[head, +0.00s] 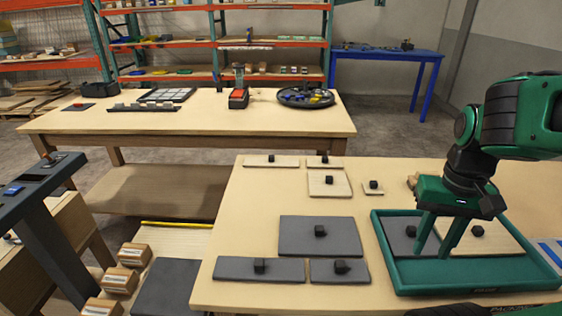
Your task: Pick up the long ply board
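My gripper (432,250) is at the right, over the green tray (405,288), pointing down. Its two green fingers are apart, with no object visible between them. It is well to the right of the long ply board and nearer the camera. The tray holds a grey board (398,247) and a ply board (503,240), each with a black knob. My fingers partly hide both.
Other ply boards, a larger one (318,190) and small ones, lie near the long one. Several grey boards, including a large one (300,241), lie nearer the front. A second table (215,125) with tools and trays stands behind. Bare tabletop separates the boards from the tray.

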